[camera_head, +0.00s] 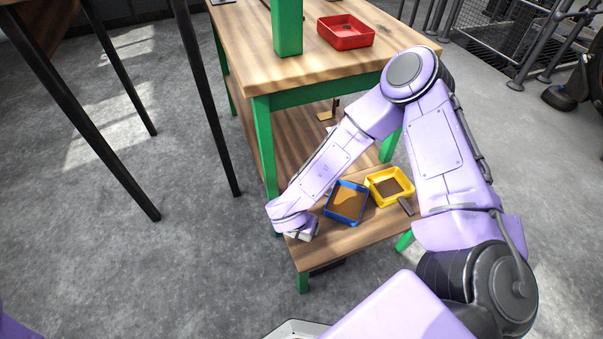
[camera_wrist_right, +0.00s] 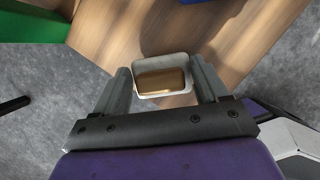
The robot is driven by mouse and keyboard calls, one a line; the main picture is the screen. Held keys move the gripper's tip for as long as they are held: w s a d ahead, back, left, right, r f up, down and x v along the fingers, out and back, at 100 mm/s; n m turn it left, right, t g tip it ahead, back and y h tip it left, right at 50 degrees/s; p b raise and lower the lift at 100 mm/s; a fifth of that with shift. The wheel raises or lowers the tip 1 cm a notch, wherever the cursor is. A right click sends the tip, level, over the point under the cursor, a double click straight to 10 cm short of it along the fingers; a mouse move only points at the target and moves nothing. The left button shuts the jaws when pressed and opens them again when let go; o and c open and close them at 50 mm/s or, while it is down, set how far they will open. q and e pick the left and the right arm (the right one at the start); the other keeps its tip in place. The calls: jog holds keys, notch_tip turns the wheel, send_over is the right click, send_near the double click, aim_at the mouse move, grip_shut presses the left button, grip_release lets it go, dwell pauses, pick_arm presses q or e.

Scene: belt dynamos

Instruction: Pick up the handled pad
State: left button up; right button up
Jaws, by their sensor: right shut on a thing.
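The handled pad (camera_wrist_right: 162,88) shows in the right wrist view as a small white-rimmed rectangle with a brown block in its middle. It sits between the two grey fingers of my right gripper (camera_wrist_right: 161,76), which is shut on it. In the head view my right gripper (camera_head: 300,234) is at the left front corner of the lower wooden shelf (camera_head: 345,240). My own wrist covers most of the pad there. Whether the pad touches the shelf is hard to tell. My left gripper is out of view.
A blue bin (camera_head: 346,203) and a yellow bin (camera_head: 389,187) stand on the lower shelf, right of the gripper. A dark flat piece (camera_head: 406,206) lies near the yellow bin. A red bin (camera_head: 345,32) is on the upper table. Green legs (camera_head: 265,150) frame the shelf.

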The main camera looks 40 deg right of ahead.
jog(key=s+d+r+p, duration=0.2)
jog(key=s+r+p, duration=0.9)
jog(key=s+p, duration=0.1)
jog(key=shift+s+r, duration=0.25)
jog(key=shift+s, duration=0.65)
jog(key=shift+d, duration=0.1)
